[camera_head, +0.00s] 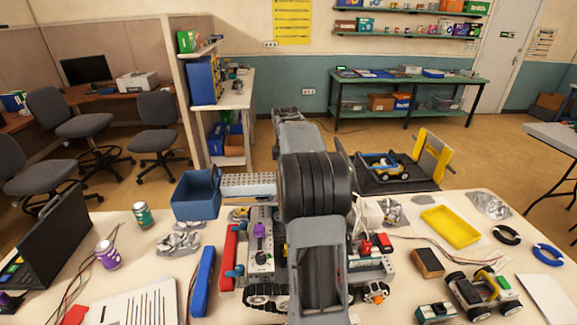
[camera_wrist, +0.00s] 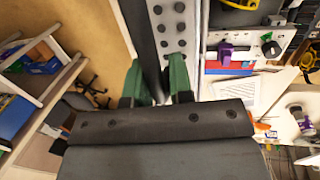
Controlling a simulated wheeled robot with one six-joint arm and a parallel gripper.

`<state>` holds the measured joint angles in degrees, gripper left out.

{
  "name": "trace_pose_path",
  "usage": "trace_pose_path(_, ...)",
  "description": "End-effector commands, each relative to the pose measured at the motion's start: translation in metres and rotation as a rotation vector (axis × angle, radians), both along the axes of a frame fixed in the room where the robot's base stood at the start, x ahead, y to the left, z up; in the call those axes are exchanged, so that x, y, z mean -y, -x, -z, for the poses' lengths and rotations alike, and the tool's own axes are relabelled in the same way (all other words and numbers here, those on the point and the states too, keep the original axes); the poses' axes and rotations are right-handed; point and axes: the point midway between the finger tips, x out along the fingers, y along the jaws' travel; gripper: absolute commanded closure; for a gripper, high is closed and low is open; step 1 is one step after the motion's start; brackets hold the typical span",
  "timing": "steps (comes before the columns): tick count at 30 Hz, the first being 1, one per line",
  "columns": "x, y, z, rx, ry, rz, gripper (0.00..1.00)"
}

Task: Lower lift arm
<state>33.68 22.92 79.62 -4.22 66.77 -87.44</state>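A tracked model robot (camera_head: 263,275) stands on the white table. Its grey perforated lift arm (camera_head: 248,180) is raised and roughly level, with a blue bucket (camera_head: 197,196) at its left end. A purple lever (camera_head: 260,237) and a black knob sit on its light panel. The purple lever also shows in the wrist view (camera_wrist: 226,52). In the wrist view, my gripper (camera_wrist: 158,82) has two green fingertips apart. A dark bar and a grey perforated piece (camera_wrist: 174,30) appear between and beyond them; contact is unclear. My arm hides the gripper in the head view.
A laptop (camera_head: 45,240), purple can (camera_head: 108,254) and green can (camera_head: 143,214) stand left. A blue bar (camera_head: 203,282) lies near the tracks. A yellow tray (camera_head: 450,227) and small wheeled car (camera_head: 482,292) lie right. The table around the robot is crowded.

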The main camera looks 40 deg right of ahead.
Motion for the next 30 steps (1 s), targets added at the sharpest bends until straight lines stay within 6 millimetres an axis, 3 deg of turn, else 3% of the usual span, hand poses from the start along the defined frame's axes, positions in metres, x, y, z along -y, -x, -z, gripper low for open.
trace_pose_path(6,0.001,0.000,-0.001,0.004,0.002,0.002,0.60)
trace_pose_path(16,0.000,0.001,-0.010,0.007,0.004,0.001,0.60)
trace_pose_path(20,-0.003,0.003,-0.028,0.009,0.006,0.000,0.60)
trace_pose_path(30,-0.014,0.011,-0.097,0.008,0.006,0.000,0.60)
